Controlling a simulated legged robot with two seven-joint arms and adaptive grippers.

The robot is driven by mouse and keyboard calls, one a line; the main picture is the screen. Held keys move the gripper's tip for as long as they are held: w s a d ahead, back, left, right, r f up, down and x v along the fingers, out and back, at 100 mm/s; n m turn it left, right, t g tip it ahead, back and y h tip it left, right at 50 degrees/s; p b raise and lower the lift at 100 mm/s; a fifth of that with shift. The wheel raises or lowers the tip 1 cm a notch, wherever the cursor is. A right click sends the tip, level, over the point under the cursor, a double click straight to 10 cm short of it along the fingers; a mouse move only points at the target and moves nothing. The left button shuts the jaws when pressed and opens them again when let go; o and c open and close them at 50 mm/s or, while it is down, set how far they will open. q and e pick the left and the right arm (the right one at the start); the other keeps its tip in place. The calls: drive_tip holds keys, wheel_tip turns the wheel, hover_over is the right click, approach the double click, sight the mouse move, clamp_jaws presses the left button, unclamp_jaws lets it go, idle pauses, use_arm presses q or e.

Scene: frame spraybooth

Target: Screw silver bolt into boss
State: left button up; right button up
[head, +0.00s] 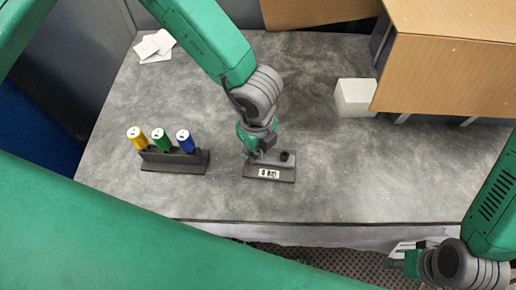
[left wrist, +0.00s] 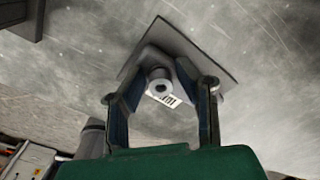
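A dark grey plate (head: 270,179) with a white label and a black knob lies on the table in the head view. My left gripper (head: 258,157) points down over its left part. In the left wrist view the plate (left wrist: 217,60) shows behind a round grey part (left wrist: 159,83) with a dark hole in its end. This part sits between the two fingers of my left gripper (left wrist: 160,78); I cannot tell whether they touch it, or whether it is the silver bolt or the boss. My right gripper (head: 403,264) is at the lower right, too small to read.
A white block (head: 354,98) and a cardboard box (head: 450,70) are at the right back. White papers (head: 153,47) lie at the back left. The table right of the plate is clear.

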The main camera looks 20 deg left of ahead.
use_arm(q)
drive_tip(key=n, duration=0.3)
drive_tip(key=shift+f+b, duration=0.1)
drive_tip(key=shift+b, duration=0.3)
drive_tip(key=b, duration=0.3)
drive_tip(key=shift+w+f+b, duration=0.1)
drive_tip(key=shift+b, duration=0.25)
drive_tip(key=b, duration=0.3)
drive_tip(key=shift+n, duration=0.4)
drive_tip(key=shift+b, duration=0.4)
drive_tip(key=shift+r, duration=0.2)
drive_tip(key=shift+s, duration=0.2)
clamp_jaws()
